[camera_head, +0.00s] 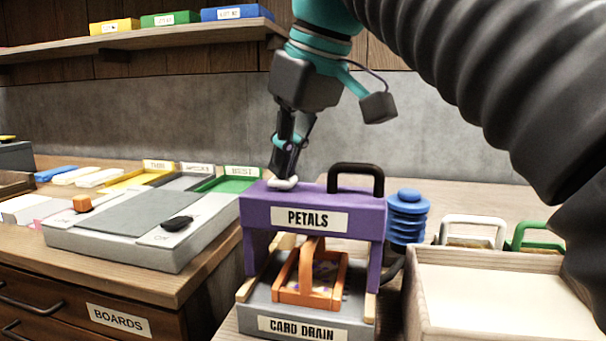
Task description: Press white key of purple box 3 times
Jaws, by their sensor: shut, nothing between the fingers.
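The purple box (259,211), labelled PETALS, stands like a bridge over a grey base labelled CARD DRAIN (265,297). A white key (284,184) sits on its top at the left. A black handle (357,169) rises from its top at the right. My gripper (284,176) is shut and empty, pointing down at the white key. Its fingertips are at the key and hide part of it; whether they touch or push it I cannot tell.
An orange frame with a handle (296,296) sits under the purple box. A blue ribbed cylinder (408,217) stands behind right. A wooden tray (424,304) is at the right. A grey board (120,252) lies on the left counter. A shelf (170,34) hangs above.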

